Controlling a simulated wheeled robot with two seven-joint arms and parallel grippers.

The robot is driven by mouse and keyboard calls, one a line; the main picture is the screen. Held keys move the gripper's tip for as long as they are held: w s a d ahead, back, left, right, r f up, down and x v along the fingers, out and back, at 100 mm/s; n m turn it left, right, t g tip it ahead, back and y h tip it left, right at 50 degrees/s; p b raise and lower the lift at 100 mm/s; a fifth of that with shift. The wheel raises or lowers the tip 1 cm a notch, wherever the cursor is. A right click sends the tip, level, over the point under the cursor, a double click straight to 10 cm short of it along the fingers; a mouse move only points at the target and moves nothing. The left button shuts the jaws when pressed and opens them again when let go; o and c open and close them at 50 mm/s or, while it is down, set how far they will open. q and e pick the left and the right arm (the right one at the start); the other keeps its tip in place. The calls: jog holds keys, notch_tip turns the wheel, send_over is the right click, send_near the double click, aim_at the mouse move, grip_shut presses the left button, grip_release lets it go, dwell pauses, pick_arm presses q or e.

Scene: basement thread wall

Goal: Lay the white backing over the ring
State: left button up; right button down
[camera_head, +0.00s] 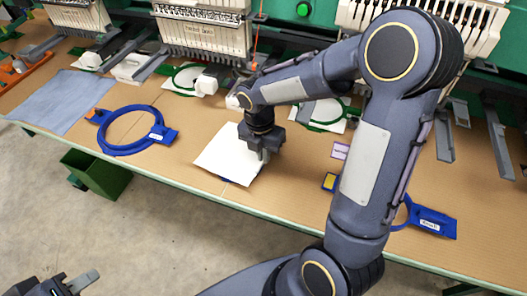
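The white backing (218,158) is a pale sheet at the middle of the table, near its front edge. A small blue part (229,181) shows under its front edge; the rest of what lies below is hidden. My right gripper (264,156) points down at the backing's right side, its fingers close together at the sheet; whether they pinch it is unclear. A blue ring (130,131) with a labelled tab lies left of the backing. Another blue ring (432,221) lies at right, mostly hidden by my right arm. My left gripper (60,283) is at the bottom left, off the table, open and empty.
A grey-blue cloth (63,101) lies at the table's left. Embroidery machines (207,33) with green hoops line the back. A green bin (97,174) stands on the floor below the table. The table (180,178) is bare between the left ring and backing.

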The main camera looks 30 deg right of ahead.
jog(key=shift+f, duration=0.5)
dwell(0.3)
jog(key=c, duration=1.5)
grip_release()
jog(key=shift+c, duration=0.2)
jog(key=shift+r, duration=0.1)
jog(key=r, duration=0.7)
jog(key=shift+w+a+r, duration=0.15)
jog(key=shift+w+r, duration=0.1)
jog(key=shift+r, duration=0.1)
